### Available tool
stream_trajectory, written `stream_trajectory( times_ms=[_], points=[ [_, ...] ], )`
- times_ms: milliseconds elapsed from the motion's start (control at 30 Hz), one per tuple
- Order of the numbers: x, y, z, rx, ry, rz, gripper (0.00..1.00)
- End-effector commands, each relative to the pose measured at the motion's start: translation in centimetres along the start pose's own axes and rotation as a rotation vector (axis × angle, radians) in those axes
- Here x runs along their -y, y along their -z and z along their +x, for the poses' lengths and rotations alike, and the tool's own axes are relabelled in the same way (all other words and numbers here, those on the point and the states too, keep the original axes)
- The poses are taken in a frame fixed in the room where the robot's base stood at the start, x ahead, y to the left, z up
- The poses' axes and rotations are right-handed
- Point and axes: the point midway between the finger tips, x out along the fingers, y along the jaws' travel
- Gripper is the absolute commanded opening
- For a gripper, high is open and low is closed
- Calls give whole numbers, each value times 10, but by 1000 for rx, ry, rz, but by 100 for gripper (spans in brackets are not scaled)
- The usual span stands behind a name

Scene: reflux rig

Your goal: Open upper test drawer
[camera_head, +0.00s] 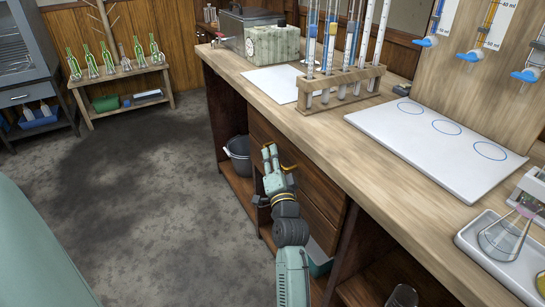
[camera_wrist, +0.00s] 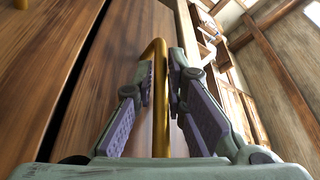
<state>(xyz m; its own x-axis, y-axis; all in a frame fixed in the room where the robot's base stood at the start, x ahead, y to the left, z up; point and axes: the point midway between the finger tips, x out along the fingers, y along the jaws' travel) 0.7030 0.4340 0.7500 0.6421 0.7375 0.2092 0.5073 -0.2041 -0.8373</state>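The upper drawer (camera_head: 322,196) is a brown wooden front under the bench top, and it looks closed. Its brass bar handle (camera_wrist: 159,125) runs between the two fingers of my gripper (camera_wrist: 161,82) in the wrist view. The purple finger pads lie close against both sides of the bar, so my gripper looks shut on it. In the head view my gripper (camera_head: 270,156) is at the drawer front, and part of the brass handle shows beside it. A dark gap separates this front from the neighbouring wooden panel (camera_wrist: 35,65) in the wrist view.
The wooden bench top (camera_head: 240,77) overhangs the drawers and carries a tube rack (camera_head: 340,90), a white board (camera_head: 435,142) and a tray with a flask (camera_head: 500,238). A grey bucket (camera_head: 239,155) stands in the open bay left of the drawers. The floor (camera_head: 160,190) to the left is clear.

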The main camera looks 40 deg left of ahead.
Motion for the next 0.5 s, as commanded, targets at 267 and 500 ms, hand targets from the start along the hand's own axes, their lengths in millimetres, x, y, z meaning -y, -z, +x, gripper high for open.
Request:
stream_trajectory(
  times_ms=[267, 500],
  points=[
    [0, 0, 0, 0, 0, 0, 0],
    [0, 0, 0, 0, 0, 0, 0]
  ],
)
